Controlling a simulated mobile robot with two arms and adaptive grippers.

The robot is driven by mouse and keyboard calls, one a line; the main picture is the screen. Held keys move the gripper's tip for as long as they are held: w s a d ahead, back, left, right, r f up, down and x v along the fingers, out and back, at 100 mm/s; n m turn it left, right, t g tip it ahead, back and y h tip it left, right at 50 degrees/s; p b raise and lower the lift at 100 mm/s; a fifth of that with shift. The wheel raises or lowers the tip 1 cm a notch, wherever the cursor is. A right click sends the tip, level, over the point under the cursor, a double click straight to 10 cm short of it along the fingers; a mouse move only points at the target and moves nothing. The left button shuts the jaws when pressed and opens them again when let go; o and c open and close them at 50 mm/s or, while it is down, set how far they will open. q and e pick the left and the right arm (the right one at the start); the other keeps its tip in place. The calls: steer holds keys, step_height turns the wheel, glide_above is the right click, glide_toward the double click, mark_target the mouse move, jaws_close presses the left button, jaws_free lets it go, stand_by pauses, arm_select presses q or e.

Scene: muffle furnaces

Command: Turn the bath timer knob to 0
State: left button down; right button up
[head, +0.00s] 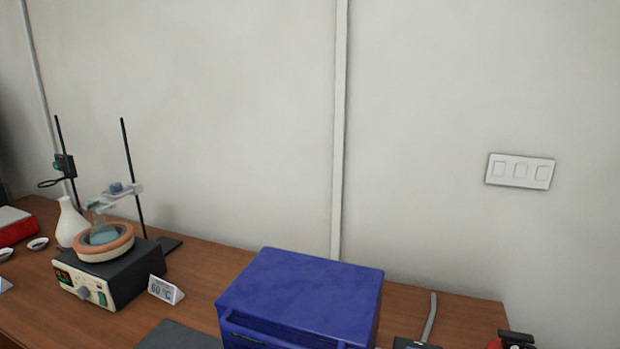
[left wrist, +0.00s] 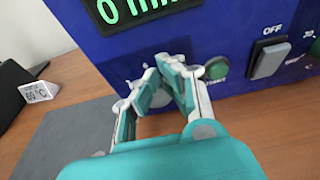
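The blue bath box (head: 300,295) stands on the bench in the head view, its front out of sight there. In the left wrist view its blue front (left wrist: 240,30) shows a green-lit display (left wrist: 140,8) that reads 0 min, cut off at the top. Below the display is a grey round timer knob (left wrist: 160,98), partly hidden by my left gripper (left wrist: 163,80). The two teal fingers are close together at the knob, and I cannot tell whether they press on it. My right gripper is in neither view.
A green round button (left wrist: 217,68) and a grey OFF switch (left wrist: 269,60) sit right of the fingers. A small 60 °C sign (left wrist: 38,92) stands left of the box, beside a dark grey mat (left wrist: 60,135). A hot plate (head: 110,275) is further left.

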arm_select(q)
steer(key=shift+w+a, duration=0.1)
steer(key=shift+a, duration=0.2)
steer(key=s+a+p, duration=0.1)
steer(key=s+a, duration=0.3)
steer(key=s, duration=0.1)
steer(key=shift+r, duration=0.35)
stand_by(1.1)
